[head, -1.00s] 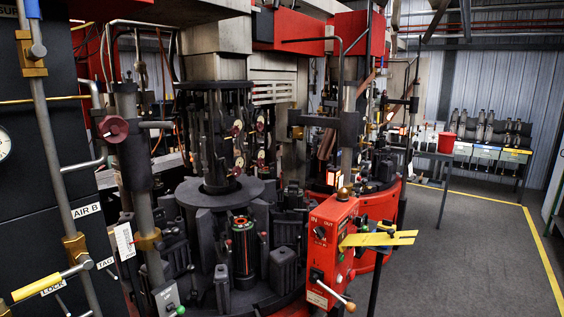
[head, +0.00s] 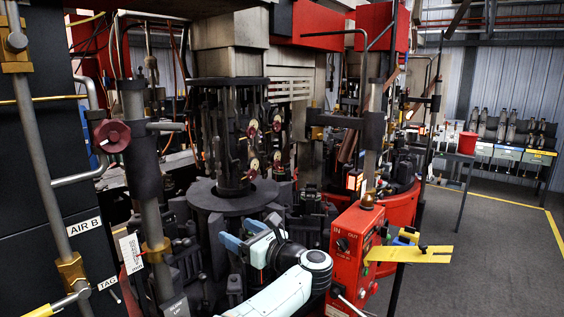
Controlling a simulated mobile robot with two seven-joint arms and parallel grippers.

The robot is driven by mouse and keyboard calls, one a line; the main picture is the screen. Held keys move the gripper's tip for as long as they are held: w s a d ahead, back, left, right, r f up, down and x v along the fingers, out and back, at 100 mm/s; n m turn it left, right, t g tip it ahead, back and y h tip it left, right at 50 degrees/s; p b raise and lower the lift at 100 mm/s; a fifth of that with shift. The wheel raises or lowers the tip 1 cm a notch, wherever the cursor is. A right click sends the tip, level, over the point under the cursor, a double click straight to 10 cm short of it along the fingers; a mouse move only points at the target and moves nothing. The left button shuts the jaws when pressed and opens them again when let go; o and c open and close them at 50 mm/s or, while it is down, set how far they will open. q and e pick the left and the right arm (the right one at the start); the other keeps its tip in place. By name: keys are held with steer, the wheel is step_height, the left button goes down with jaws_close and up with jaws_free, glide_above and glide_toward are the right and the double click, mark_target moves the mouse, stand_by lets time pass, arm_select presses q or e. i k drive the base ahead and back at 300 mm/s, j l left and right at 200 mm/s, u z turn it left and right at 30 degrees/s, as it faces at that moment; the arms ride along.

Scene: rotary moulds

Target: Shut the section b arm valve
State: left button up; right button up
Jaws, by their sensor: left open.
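My left gripper (head: 240,235), with pale blue fingers, is open and appears empty. It points left in front of the dark mould machine. A pipe labelled AIR B runs down the left side, with a brass valve (head: 68,272) near the bottom. Its lever runs to a yellow handle (head: 40,311), cut off by the bottom edge. A dark red round knob (head: 112,136) is on a dark post to the right of this pipe. I cannot tell by label which one is the section b arm valve. My right gripper is not in view.
A red control box (head: 354,248) marked IN and OUT stands right of my left arm, with a yellow plate (head: 408,254) beside it. A white tag (head: 131,254) hangs by the post. The grey floor at the right is clear.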

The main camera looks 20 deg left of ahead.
mark_target(277, 164)
steer(key=i, duration=1.55)
